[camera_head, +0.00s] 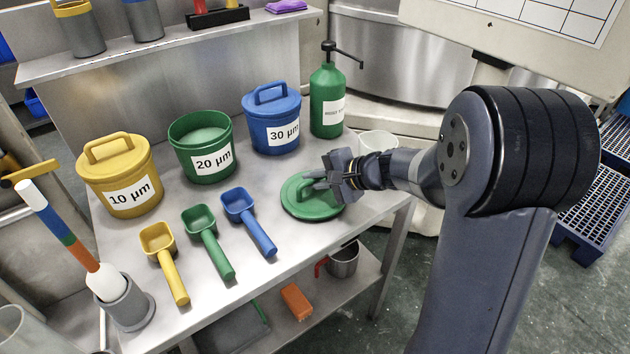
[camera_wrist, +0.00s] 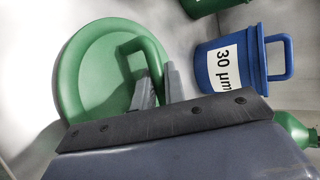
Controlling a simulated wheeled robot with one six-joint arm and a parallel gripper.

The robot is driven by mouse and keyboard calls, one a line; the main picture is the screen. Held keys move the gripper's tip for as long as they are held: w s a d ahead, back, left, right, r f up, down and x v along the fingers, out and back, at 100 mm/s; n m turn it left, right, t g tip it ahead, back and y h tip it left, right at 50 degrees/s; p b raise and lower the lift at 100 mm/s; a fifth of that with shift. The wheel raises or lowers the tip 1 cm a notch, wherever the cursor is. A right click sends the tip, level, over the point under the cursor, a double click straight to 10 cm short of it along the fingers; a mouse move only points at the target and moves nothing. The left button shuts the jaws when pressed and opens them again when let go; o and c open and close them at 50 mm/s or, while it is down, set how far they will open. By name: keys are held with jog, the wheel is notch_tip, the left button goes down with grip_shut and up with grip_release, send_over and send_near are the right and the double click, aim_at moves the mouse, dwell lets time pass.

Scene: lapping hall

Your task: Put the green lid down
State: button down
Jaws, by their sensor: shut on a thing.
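The green lid (camera_head: 300,203) is a round disc with a raised handle, at the right part of the steel table. It appears to lie flat on or just above the table top; I cannot tell if it touches. My gripper (camera_head: 322,181) is shut on the lid's handle. In the wrist view the lid (camera_wrist: 85,75) fills the upper left, and the fingers of my gripper (camera_wrist: 155,90) close around its handle. The green 20 µm tub (camera_head: 205,158) stands open at the back of the table, with pale contents showing.
The yellow 10 µm tub (camera_head: 125,185) and blue 30 µm tub (camera_head: 270,125) have lids on. A green pump bottle (camera_head: 325,105) and a white cup (camera_head: 378,143) stand behind my gripper. Yellow (camera_head: 165,262), green (camera_head: 208,240) and blue (camera_head: 250,222) scoops lie left of the lid.

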jog(key=shift+f, duration=0.15)
jog(key=c, duration=1.5)
grip_release()
jog(key=shift+o, duration=0.2)
jog(key=shift+r, duration=0.3)
jog(key=v, duration=1.2)
jog(key=shift+p, duration=0.4)
